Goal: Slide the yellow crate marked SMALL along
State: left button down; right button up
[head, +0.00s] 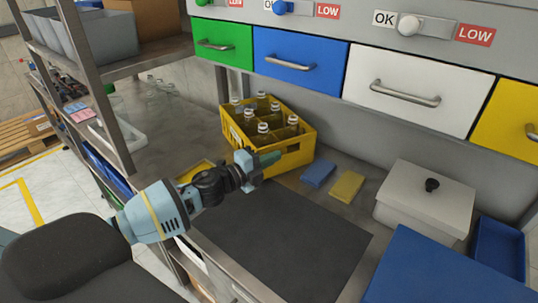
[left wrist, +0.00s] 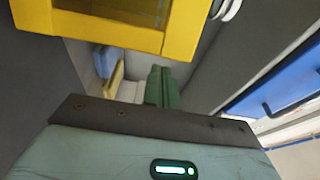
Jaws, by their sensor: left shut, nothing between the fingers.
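A yellow crate (head: 295,159) holding several clear bottles stands upright on the grey worktop below the drawers. No SMALL marking is readable on it. My left gripper (head: 268,159) is at the crate's near side, its green fingers shut and empty. In the head view the fingers overlap the crate's wall; I cannot tell whether they touch it. In the left wrist view the crate (left wrist: 135,40) fills the top, and the shut fingers (left wrist: 162,85) point along beside it, apart from it in the picture. My right gripper is not in view.
Blue (head: 318,174) and yellow (head: 347,186) blocks lie right of the crate. A white lidded box (head: 420,202) and blue bin (head: 498,248) are farther right. A dark mat (head: 285,235) lies in front, clear. A metal shelf rack (head: 100,90) stands left.

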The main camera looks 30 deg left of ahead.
aim_at(264, 148)
pick_arm(q)
jog(key=shift+w+a, duration=0.45)
jog(key=shift+a, duration=0.25)
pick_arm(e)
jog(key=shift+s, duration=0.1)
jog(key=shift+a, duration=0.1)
pick_arm(q)
jog(key=w+a, duration=0.1)
jog(key=w+a+b, duration=0.1)
jog(key=a, duration=0.1)
jog(key=shift+f, duration=0.1)
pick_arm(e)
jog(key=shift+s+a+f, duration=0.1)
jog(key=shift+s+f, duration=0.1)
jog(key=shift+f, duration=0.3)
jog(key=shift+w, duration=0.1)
pick_arm(q)
jog(key=shift+d, duration=0.1)
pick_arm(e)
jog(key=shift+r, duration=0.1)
